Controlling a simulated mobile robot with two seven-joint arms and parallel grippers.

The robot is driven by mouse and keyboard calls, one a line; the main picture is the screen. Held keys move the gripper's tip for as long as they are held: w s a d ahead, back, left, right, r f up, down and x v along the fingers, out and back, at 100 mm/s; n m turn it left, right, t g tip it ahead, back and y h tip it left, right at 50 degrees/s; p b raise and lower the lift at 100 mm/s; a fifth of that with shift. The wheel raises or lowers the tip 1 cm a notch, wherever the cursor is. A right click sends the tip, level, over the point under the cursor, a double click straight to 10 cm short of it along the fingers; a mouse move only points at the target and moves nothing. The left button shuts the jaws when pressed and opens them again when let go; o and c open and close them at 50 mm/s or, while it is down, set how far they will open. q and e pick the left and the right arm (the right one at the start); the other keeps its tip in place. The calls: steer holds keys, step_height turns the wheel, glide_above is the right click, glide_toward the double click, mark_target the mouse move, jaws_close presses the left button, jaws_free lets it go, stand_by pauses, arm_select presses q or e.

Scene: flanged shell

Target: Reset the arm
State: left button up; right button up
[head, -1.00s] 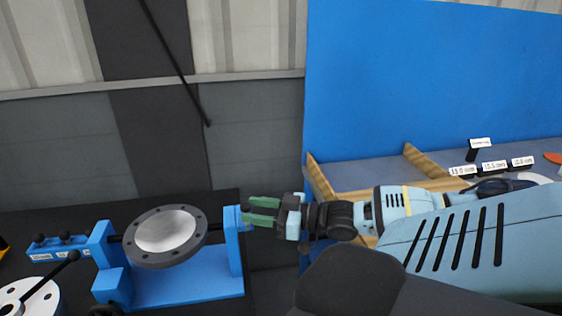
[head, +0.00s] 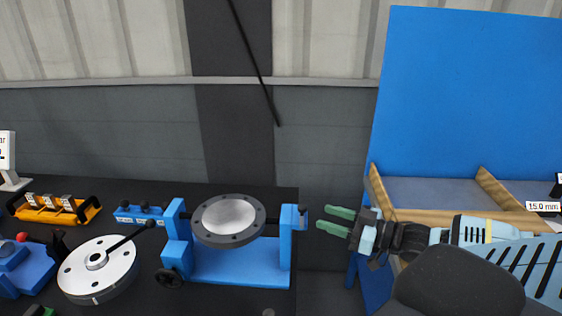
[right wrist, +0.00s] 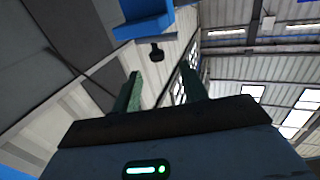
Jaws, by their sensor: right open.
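My right gripper (head: 338,220) is open and empty in the head view, its green fingers pointing left. It is in the air just right of a blue stand (head: 235,262), apart from it. The stand carries a grey flanged shell (head: 228,219) with a pale round centre and a ring of holes. In the right wrist view the two green fingers (right wrist: 163,90) stand apart with nothing between them. A blue part (right wrist: 145,22) shows beyond them at the top. My left gripper is not in view.
A white flanged disc (head: 90,275) with a black lever lies left of the stand on the dark table. An orange holder (head: 55,208) and a small blue rack (head: 138,214) are behind it. A wooden-edged bench (head: 450,216) with a blue panel (head: 470,100) is at right.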

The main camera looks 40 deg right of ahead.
steer(key=s+a+f+m+g+h, duration=0.1)
steer(key=s+a+f+h, duration=0.3)
steer(key=f, duration=0.6)
steer(key=s+f+m+g+h, duration=0.1)
steer(key=s+f+m+g, duration=0.1)
steer(key=s+f, duration=0.65)
steer(key=s+a+f+g, duration=0.1)
steer(key=s+a+f, duration=0.2)
steer(key=a+f, duration=0.3)
steer(key=s+a+f+g+h, duration=0.1)
steer(key=a+f, duration=0.5)
steer(key=a, duration=0.6)
steer(key=shift+s+a+g, duration=0.25)
steer(key=shift+s+g, duration=0.45)
steer(key=shift+s, duration=0.25)
steer(key=shift+d, duration=0.1)
